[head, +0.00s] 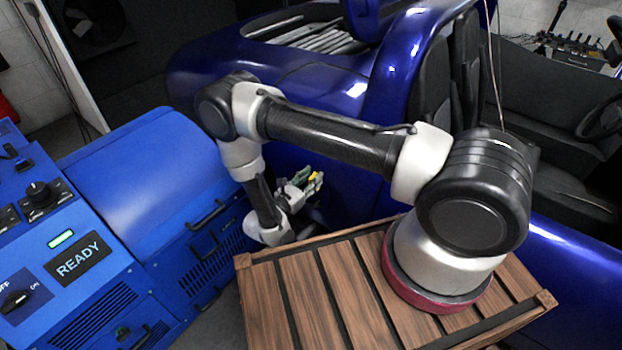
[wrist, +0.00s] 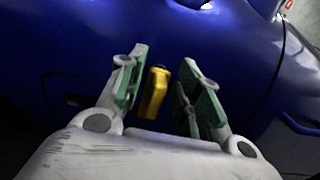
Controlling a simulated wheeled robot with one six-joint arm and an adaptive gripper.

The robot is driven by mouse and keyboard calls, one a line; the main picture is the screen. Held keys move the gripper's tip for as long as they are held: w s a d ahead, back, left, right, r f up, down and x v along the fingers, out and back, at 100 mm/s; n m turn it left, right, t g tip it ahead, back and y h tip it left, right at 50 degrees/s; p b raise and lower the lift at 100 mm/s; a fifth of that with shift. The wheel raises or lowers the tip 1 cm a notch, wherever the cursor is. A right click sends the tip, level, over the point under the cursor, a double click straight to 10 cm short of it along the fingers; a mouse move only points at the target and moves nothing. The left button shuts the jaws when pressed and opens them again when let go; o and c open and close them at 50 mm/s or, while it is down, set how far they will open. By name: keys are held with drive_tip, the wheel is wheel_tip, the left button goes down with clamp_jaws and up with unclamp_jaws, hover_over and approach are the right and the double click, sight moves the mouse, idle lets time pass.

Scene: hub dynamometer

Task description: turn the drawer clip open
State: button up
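My gripper (head: 304,184) is beside the blue car, to the right of the blue machine and above the far edge of the wooden crate. In the wrist view its two green-padded fingers (wrist: 157,68) stand apart, so it is open. A yellow piece (wrist: 156,92) shows between the fingers; I cannot tell whether it is part of the gripper. I cannot make out the drawer clip for sure. The wrist view faces mostly blue car body, with no clip visible.
The blue machine (head: 150,190) stands at left with a READY sign (head: 79,259), knobs and dark handles (head: 207,213). The slatted wooden crate (head: 300,290) is under my arm's base. The blue car (head: 270,70) fills the back. A narrow floor gap separates machine and crate.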

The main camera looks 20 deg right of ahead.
drive_tip(key=shift+d, duration=0.1)
drive_tip(key=shift+c, duration=0.2)
clamp_jaws()
drive_tip(key=shift+m, duration=0.3)
drive_tip(key=m, duration=0.3)
drive_tip(key=shift+s+d+m, duration=0.15)
drive_tip(key=shift+m, duration=0.15)
drive_tip(key=shift+s+d+f+m, duration=0.1)
drive_tip(key=shift+f+m, duration=0.15)
drive_tip(key=shift+m, duration=2)
drive_tip(key=shift+s+d+f+m, duration=0.1)
drive_tip(key=shift+s+f+m, duration=0.1)
drive_tip(key=shift+m, duration=2.1)
drive_tip(key=shift+s+d+f+m, duration=0.1)
drive_tip(key=shift+f+m, duration=0.15)
drive_tip(key=shift+m, duration=2)
